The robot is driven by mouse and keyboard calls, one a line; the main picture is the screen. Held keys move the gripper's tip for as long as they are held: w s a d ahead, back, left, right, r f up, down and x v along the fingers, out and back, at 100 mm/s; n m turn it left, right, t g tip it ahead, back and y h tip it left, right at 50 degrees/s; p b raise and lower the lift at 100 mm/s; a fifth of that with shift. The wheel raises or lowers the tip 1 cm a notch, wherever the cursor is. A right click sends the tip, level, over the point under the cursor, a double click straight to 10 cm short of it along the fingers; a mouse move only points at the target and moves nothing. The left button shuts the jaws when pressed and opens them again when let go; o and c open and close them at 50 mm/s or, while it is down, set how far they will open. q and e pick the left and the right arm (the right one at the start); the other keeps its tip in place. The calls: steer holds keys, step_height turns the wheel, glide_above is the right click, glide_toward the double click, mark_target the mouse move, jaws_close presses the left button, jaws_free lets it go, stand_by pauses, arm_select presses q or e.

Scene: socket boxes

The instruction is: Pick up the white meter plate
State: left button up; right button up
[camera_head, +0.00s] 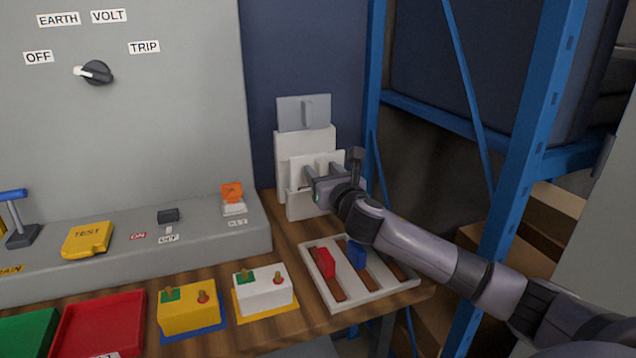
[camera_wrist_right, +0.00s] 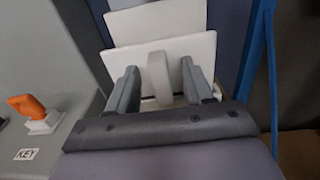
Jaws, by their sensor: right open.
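The white meter plate (camera_head: 299,160) stands upright in the front of a stepped white rack (camera_head: 291,147) at the back of the bench. In the right wrist view the plate (camera_wrist_right: 195,46) carries a thick upright white handle (camera_wrist_right: 158,77). My right gripper (camera_head: 321,172) is at the plate's front. In the right wrist view its two fingers (camera_wrist_right: 159,72) are open, one on each side of the handle, with gaps between. The plate's lower edge is hidden by the gripper. My left gripper is not in view.
A grey plate (camera_head: 291,111) with a handle stands in the rack behind. A pale tray (camera_head: 337,299) with red and blue pieces lies below my right arm. The grey panel (camera_head: 150,130) is at left, a blue shelf post (camera_head: 517,140) at right. Yellow and white boxes line the front.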

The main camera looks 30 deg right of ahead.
jaws_close()
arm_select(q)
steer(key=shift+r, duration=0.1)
arm_select(e)
steer(key=shift+r, duration=0.1)
